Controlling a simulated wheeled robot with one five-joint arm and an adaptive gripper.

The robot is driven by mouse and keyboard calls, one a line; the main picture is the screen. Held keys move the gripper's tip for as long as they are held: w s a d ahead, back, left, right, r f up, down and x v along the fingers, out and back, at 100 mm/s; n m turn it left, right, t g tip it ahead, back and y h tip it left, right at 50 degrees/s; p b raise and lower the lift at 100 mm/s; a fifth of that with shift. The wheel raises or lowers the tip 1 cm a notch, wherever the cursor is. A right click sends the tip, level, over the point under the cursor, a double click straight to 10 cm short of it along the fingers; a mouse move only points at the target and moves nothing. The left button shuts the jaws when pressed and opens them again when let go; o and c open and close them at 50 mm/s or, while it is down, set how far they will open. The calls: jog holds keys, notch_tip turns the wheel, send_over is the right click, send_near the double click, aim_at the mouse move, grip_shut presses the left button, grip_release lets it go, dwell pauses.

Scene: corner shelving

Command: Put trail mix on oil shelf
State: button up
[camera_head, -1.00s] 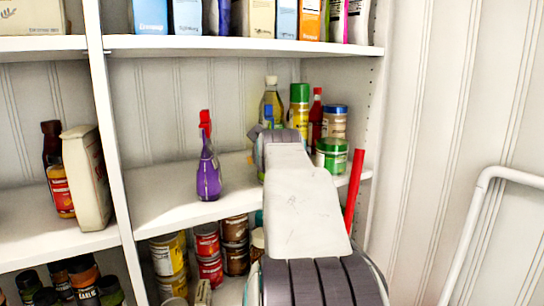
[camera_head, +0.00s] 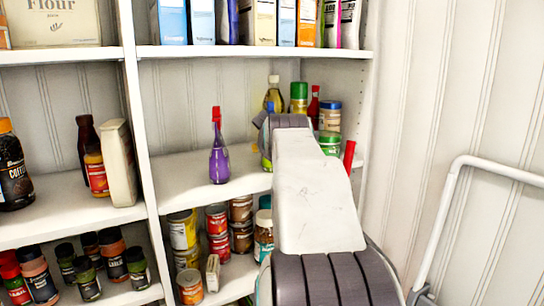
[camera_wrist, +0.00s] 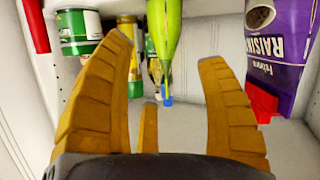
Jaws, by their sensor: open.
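No label reading trail mix is legible. In the wrist view, which is upside down, a narrow green pack (camera_wrist: 164,28) with a blue tip hangs between the fingers of my gripper (camera_wrist: 170,48). The gripper is open, and I cannot tell whether a finger touches the pack. A yellowish oil bottle (camera_head: 273,97) stands at the back of that shelf, partly hidden.
A purple raisins pack (camera_head: 219,165) with a red top stands left on the middle shelf; it also shows in the wrist view (camera_wrist: 278,45). Green and blue-lidded jars (camera_head: 331,115) and a red bar (camera_head: 349,156) are at the right. Shelf between pack and arm is clear.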

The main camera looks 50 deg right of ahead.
jog(key=s+a+f+n+g+y, duration=0.15)
jog(key=a+f+y, duration=0.25)
jog(key=a+f, duration=0.65)
jog(key=s+a+f+n+g+y, duration=0.1)
jog(key=s+a+f+n+y, duration=0.15)
jog(key=a+f, duration=0.75)
jog(key=s+a+f+n+g+y, duration=0.1)
jog(key=s+a+f+g, duration=0.1)
jog(key=s+a+f, duration=0.3)
jog(key=s+a+f+n+g+y, duration=0.1)
jog(key=s+a+f+g+y, duration=0.1)
jog(key=s+a+f, duration=0.3)
jog(key=s+a+g, duration=0.1)
jog(key=s+a, duration=0.3)
jog(key=s, duration=0.1)
jog(key=shift+s+a+r, duration=0.1)
notch_tip(320, 180, up, 10)
jog(key=p, duration=0.9)
jog(key=shift+s+t, duration=0.1)
jog(key=shift+t, duration=0.15)
